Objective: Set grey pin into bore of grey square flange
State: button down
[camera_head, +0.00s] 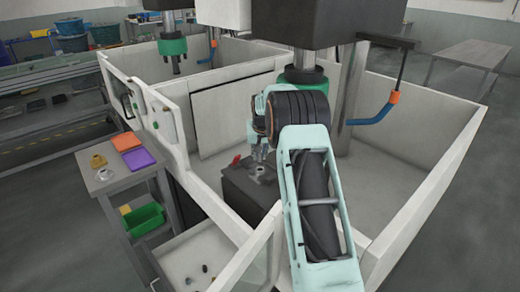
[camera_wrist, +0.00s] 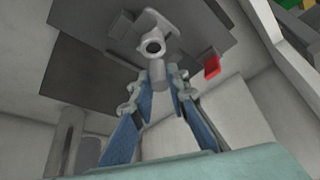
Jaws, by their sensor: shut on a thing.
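My gripper (camera_wrist: 164,80) is shut on the grey pin (camera_wrist: 158,77), a short cylinder between its fingertips in the wrist view. The grey square flange (camera_wrist: 153,46) shows just beyond the pin, with its round raised collar and dark bore facing up. The pin's far end appears close to the collar, beside the bore in the picture; I cannot tell whether they touch. In the head view my gripper (camera_head: 260,146) is above the dark block (camera_head: 243,194) that bears the flange (camera_head: 257,171). The pin is hard to make out there.
A red part (camera_wrist: 212,67) sits at the block's edge. White tank walls (camera_head: 435,165) surround the block. A side table (camera_head: 112,180) at the left carries orange and purple pieces. A green bin (camera_head: 142,219) stands below. The tank floor right of the block is clear.

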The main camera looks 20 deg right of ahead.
aim_at(260, 170)
jog(key=shift+b+x, duration=1.95)
jog(key=shift+x, duration=0.5)
jog(key=shift+s+d, duration=0.15)
jog(key=shift+s, duration=0.05)
jog(key=shift+s, duration=0.1)
jog(key=shift+f+b, duration=0.45)
jog(key=shift+b, duration=0.15)
dwell(0.6)
jog(key=c, duration=1.3)
grip_release()
